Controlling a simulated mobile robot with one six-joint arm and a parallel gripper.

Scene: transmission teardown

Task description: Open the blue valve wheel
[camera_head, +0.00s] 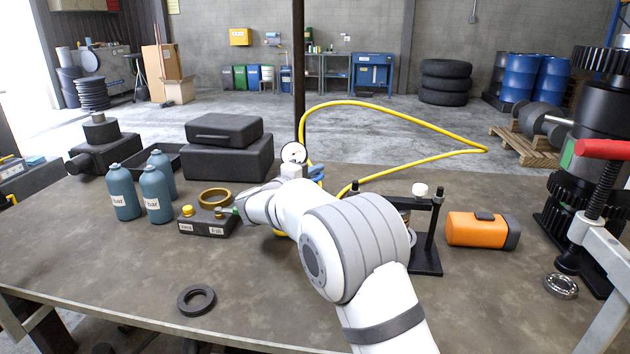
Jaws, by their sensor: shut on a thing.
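The blue valve wheel (316,171) shows as a small blue patch beside a white block, partly hidden behind my arm. A round white gauge (293,152) stands above the block. My gripper (240,209) is at the left end of my arm, apart from the blue wheel and beside a dark box (203,223). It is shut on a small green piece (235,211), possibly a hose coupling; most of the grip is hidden. A yellow hose (410,112) loops behind my arm, and a short piece shows below my wrist.
Blue-grey bottles (155,193), a brass ring (215,198) and black cases (228,160) stand to the left. A black press frame (429,235), an orange canister (483,230) and a red-handled tool (604,149) stand to the right. The front-left bench (110,270) is mostly clear.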

